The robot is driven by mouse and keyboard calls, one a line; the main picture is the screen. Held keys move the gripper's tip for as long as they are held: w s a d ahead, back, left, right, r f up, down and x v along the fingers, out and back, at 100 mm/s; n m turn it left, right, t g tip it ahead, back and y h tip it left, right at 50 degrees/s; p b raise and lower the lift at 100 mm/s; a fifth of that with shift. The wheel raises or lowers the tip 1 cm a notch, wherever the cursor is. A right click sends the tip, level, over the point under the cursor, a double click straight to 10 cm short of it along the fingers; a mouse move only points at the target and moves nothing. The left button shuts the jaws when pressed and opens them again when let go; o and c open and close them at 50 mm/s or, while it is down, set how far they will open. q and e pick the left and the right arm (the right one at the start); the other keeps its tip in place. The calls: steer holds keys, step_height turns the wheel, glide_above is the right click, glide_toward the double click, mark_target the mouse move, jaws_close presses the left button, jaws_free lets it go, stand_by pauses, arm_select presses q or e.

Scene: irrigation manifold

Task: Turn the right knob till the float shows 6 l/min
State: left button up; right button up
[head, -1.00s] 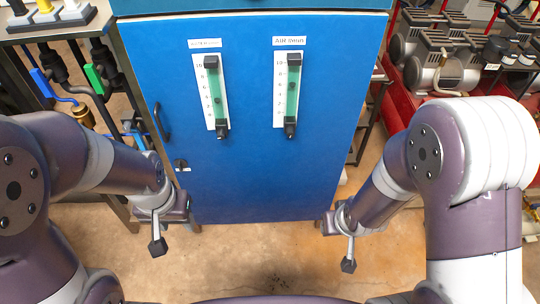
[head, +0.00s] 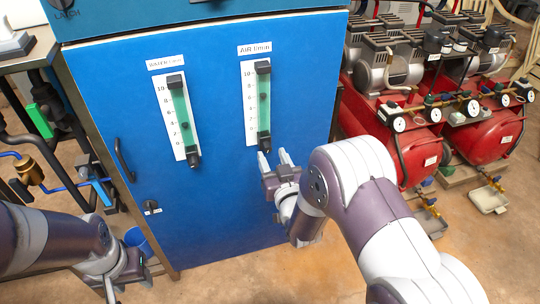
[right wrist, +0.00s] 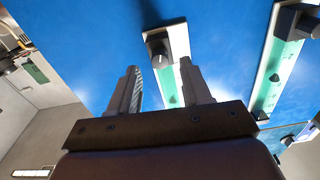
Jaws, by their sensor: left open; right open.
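The right flow meter (head: 251,122), labelled AIR, is on the blue cabinet door. It has a green tube, and its dark float (head: 263,95) sits roughly between the 6 and 8 marks; I cannot read it exactly. The right knob (head: 265,143) is black, at the meter's bottom. My right gripper (head: 273,157) is open and empty, just below and slightly right of the knob, apart from it. In the right wrist view the knob (right wrist: 157,45) is beyond the open fingertips (right wrist: 163,78). My left gripper (head: 111,291) is open, low at the left, away from the meters.
The left meter (head: 182,150), labelled WATER, has its own black knob (head: 193,160) left of the right one. A door handle (head: 123,160) sticks out at the left. Red compressors (head: 400,130) stand right of the cabinet.

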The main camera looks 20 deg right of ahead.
steer(key=shift+w+a, duration=0.1)
steer(key=shift+w, duration=1.05)
jaws_close()
steer(key=m, duration=0.3)
steer(key=shift+m+b, duration=0.3)
steer(key=shift+b, duration=0.05)
jaws_free()
steer(key=s+p, duration=0.1)
steer(key=s, duration=1.1)
steer(key=shift+s+d+p, duration=0.3)
steer(key=shift+s+p, duration=0.1)
